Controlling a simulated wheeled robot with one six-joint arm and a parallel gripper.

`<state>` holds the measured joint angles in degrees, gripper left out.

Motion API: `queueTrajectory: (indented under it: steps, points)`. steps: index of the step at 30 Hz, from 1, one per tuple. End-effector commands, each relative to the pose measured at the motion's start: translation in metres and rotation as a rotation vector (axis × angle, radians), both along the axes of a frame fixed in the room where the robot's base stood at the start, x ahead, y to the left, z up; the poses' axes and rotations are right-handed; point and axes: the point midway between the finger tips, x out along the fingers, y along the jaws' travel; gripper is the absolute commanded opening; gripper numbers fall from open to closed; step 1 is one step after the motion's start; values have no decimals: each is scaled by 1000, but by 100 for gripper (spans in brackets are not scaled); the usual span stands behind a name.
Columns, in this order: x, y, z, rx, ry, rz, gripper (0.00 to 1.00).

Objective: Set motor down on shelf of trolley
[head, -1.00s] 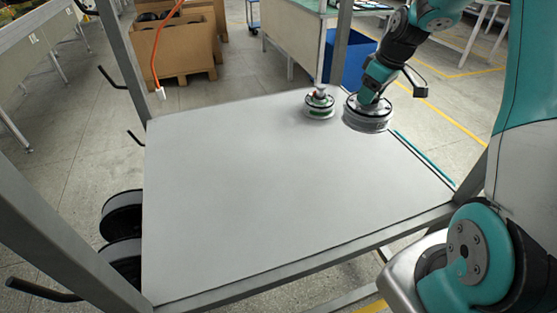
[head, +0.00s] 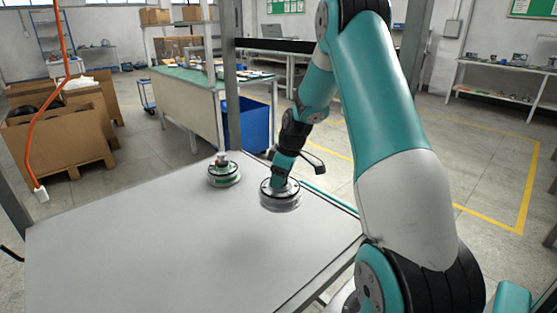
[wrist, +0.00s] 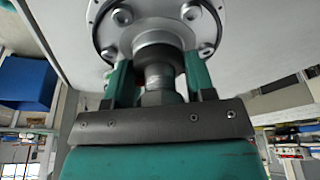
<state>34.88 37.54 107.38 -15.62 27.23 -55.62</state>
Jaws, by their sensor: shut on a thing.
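My gripper (wrist: 158,80) is shut on the shaft of a round silver hub motor (wrist: 125,45), with one green finger on each side. In the head view this motor (head: 281,201) hangs below my wrist, flat side down, over the far right part of the grey trolley shelf (head: 140,245). It is at or just above the shelf surface; I cannot tell whether it touches. My gripper's fingers are too small to make out in the head view.
A trolley post (head: 230,90) rises behind the second motor. An orange cable (head: 42,120) hangs at the left. A blue bin (head: 247,125) and a green-topped bench (head: 190,85) stand beyond the shelf. The shelf's near and left parts are bare.

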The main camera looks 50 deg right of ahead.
Motion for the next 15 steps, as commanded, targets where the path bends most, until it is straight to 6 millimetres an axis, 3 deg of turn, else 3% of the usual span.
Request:
queueTrajectory:
  steps: [6,15]
  points:
    - [1,0,-32,-2,-4,1,0]
    - [1,0,-51,-1,-4,0,0]
